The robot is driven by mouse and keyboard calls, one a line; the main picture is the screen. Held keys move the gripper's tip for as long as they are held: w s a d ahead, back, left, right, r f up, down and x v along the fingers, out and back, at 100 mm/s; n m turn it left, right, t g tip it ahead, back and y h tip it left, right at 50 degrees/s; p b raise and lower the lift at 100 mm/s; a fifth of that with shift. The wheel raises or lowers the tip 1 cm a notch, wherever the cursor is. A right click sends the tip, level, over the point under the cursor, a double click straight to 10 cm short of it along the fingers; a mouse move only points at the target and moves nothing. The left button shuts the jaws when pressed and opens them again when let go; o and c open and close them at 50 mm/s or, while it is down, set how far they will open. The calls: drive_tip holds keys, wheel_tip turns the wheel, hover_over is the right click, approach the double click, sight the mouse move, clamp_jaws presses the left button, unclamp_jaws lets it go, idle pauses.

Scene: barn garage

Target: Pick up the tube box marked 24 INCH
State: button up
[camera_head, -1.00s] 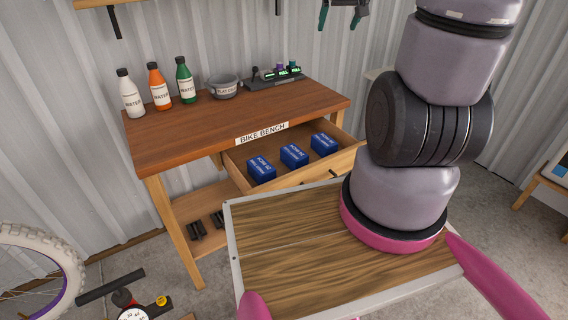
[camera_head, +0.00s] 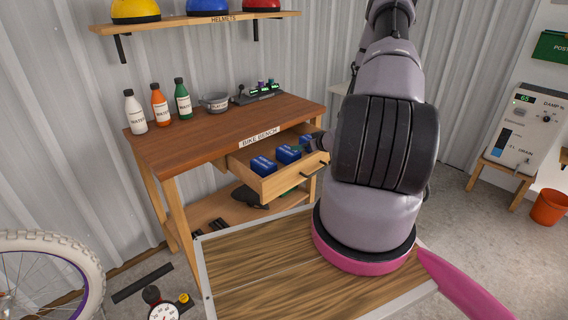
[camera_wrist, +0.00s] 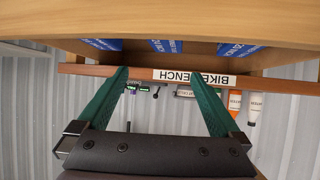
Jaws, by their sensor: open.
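Three blue tube boxes stand in a row in the open drawer (camera_head: 285,184) of the bike bench: a left one (camera_head: 262,166), a middle one (camera_head: 288,154) and a right one (camera_head: 306,142), partly hidden by my arm. I cannot read their sizes. In the wrist view, which is upside down, their lower parts show at the top: the right box (camera_wrist: 103,45), middle box (camera_wrist: 165,46) and left box (camera_wrist: 238,50). My gripper (camera_wrist: 162,72) is open and empty, its green fingers apart near the drawer. In the head view it is mostly hidden.
The bench top (camera_head: 215,130) carries three water bottles (camera_head: 159,105), a grey bowl (camera_head: 215,102) and a small device (camera_head: 258,92). A helmet shelf (camera_head: 200,20) hangs above. A bike wheel (camera_head: 50,265) stands at left. A dehumidifier (camera_head: 522,130) and red bucket (camera_head: 549,207) are at right.

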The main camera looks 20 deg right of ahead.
sight(289, 150)
drive_tip(key=shift+s+a+f, duration=0.1)
drive_tip(key=shift+a+f, duration=0.35)
drive_tip(key=shift+f, duration=0.2)
drive_tip(key=x, duration=1)
drive_tip(key=c, duration=1.3)
